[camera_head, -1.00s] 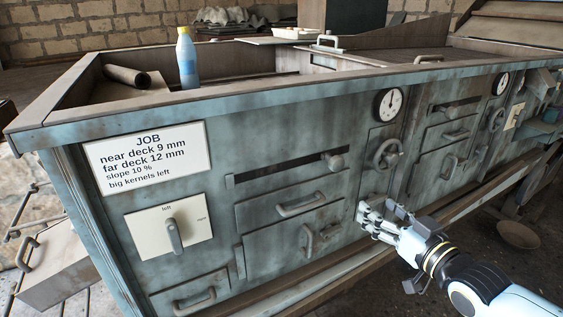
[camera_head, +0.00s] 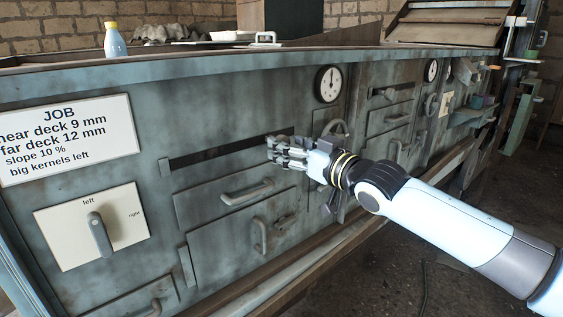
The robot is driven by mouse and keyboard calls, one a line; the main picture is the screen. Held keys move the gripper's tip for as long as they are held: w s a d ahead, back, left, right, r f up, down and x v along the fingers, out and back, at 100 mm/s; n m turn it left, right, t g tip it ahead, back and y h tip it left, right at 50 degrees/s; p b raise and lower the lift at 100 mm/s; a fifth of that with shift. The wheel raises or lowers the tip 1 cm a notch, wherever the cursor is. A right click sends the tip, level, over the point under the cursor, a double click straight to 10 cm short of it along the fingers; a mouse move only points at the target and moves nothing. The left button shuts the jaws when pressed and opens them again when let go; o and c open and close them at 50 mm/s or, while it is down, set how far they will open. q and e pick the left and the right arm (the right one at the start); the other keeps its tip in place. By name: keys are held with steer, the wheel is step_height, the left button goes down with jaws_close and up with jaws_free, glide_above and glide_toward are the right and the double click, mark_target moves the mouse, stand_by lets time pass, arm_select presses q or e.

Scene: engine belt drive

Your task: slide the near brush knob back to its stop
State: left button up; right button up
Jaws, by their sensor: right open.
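The near brush slot (camera_head: 215,154) is a long dark opening in the front of the teal machine. Its knob, at the slot's right end in the earlier view, is now hidden behind my right gripper (camera_head: 274,152). The right gripper is open, its fingers pointing left across the right end of the slot. I cannot tell whether the fingers touch the knob. My left gripper is not in view.
Drawer handles (camera_head: 247,192) stick out below the slot. A handwheel (camera_head: 336,131) and a round gauge (camera_head: 328,84) are to the right. A left/right lever (camera_head: 99,235) and the job sign (camera_head: 66,138) are at the left.

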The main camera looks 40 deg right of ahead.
steer(key=shift+w+f+b, duration=0.2)
steer(key=shift+w+b, duration=0.5)
steer(key=shift+w, duration=0.25)
steer(key=shift+w+a+r, duration=0.1)
steer(key=shift+w, duration=0.2)
steer(key=shift+w+r, duration=0.1)
steer(key=shift+w, duration=0.05)
jaws_close()
